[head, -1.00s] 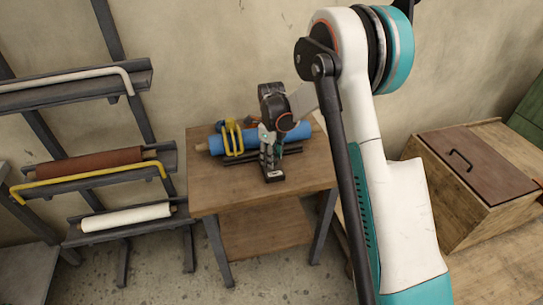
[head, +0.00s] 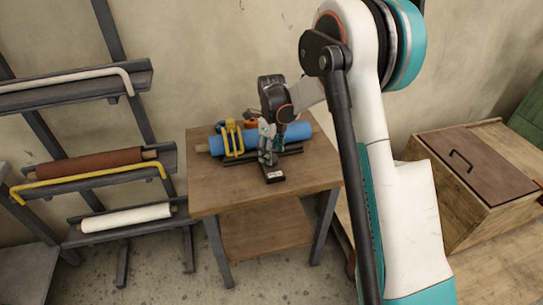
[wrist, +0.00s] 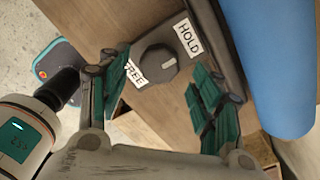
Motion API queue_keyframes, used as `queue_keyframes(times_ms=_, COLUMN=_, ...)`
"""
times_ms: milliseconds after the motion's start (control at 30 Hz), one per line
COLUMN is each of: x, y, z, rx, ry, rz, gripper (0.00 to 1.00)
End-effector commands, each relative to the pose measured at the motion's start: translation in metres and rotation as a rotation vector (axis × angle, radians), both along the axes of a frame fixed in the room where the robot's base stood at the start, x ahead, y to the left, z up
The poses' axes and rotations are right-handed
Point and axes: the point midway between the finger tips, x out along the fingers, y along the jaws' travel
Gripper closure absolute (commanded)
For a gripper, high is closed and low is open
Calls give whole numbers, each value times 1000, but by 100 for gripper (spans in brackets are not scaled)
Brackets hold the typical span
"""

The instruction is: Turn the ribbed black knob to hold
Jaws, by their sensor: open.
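The dark knob (wrist: 158,65) sits on a dark plate between a FREE label (wrist: 135,72) at its left and a HOLD label (wrist: 188,37) at its upper right in the wrist view. Its ribs and exact pointing are too small to make out. My gripper (wrist: 160,75) is open, with one green-padded finger to the left of the knob and the other to its lower right. No contact with the knob shows. In the head view my gripper (head: 268,150) is over the black plate (head: 274,177) on the wooden table, and it hides the knob.
A blue roll (head: 301,132) lies behind the plate, and close on the right in the wrist view (wrist: 275,60). A yellow handle (head: 233,139) stands at the roll's left. The wooden table's (head: 215,187) front is clear. A roll rack (head: 95,165) stands left.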

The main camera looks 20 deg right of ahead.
Motion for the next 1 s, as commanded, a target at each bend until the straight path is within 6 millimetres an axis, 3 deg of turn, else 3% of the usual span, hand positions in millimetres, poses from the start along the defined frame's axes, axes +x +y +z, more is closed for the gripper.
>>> queue_keyframes(times_ms=200, x=0, y=0, z=47, rx=0, ry=0, rz=0, gripper=41)
queue_keyframes(times_ms=400, x=0, y=0, z=79, rx=0, ry=0, rz=0, gripper=41)
queue_keyframes(times_ms=600, x=0, y=0, z=92, rx=0, ry=0, rz=0, gripper=41)
queue_keyframes(times_ms=1000, x=-3, y=0, z=97, rx=0, ry=-6, rz=18, gripper=41)
